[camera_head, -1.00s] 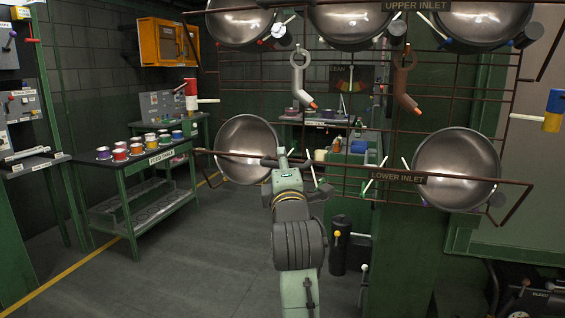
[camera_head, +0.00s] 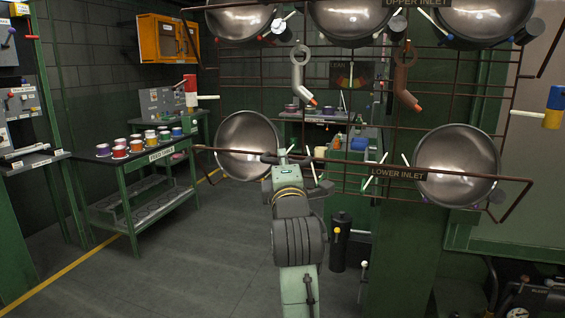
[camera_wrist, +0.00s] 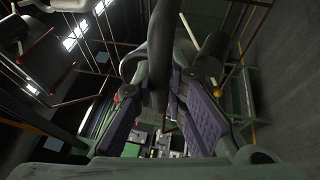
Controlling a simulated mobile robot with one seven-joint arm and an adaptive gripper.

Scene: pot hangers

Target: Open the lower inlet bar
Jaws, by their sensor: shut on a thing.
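The lower inlet bar (camera_head: 345,161) is a thin dark rusty bar. It runs across the front of the lower pans and bends down at its right end. It carries a "LOWER INLET" label (camera_head: 397,172). My gripper (camera_head: 284,157) is at the left part of this bar, just right of the left lower pan (camera_head: 247,142). In the wrist view a dark bar (camera_wrist: 160,55) passes between the two purple-padded fingers of my gripper (camera_wrist: 160,95), which is shut on it. The exact contact is hidden in the head view.
A right lower pan (camera_head: 457,165) hangs behind the bar. Upper pans (camera_head: 350,20) hang above it, before a rusty wire grid. Two hooks (camera_head: 302,75) hang in the middle. A feed table (camera_head: 160,155) with several cups stands at left. The floor between is clear.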

